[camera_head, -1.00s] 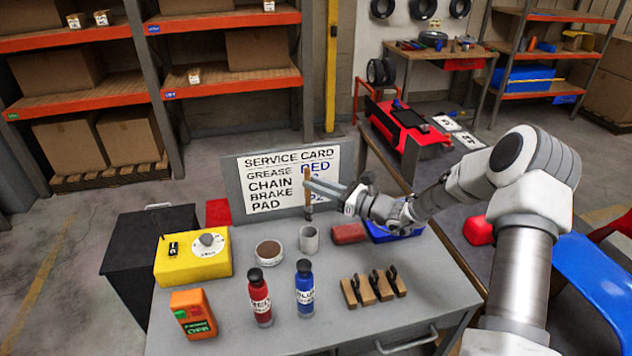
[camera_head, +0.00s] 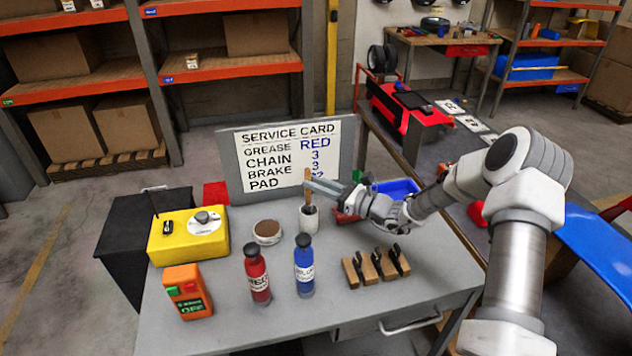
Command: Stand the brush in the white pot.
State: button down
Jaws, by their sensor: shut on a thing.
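The brush (camera_head: 308,196) has a brown wooden handle and is upright. My gripper (camera_head: 310,183) is shut on its handle. The white pot (camera_head: 309,220) stands on the grey bench top, directly below the gripper. The brush's dark lower end shows at the pot's mouth, and its tip is hidden, seemingly inside the pot. I cannot tell whether it touches the bottom.
A round tin (camera_head: 267,232), a red bottle (camera_head: 257,274) and a blue bottle (camera_head: 304,266) stand near the pot. Wooden blocks (camera_head: 369,269) lie to the right. A blue tray (camera_head: 398,190) is behind my wrist. The service card (camera_head: 290,155) stands behind.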

jog(key=shift+f, duration=0.5)
jog(key=c, duration=0.7)
grip_release()
jog(key=shift+c, duration=0.2)
jog(key=b+v, duration=0.1)
jog(key=v, duration=1.6)
jog(key=shift+s+d, duration=0.15)
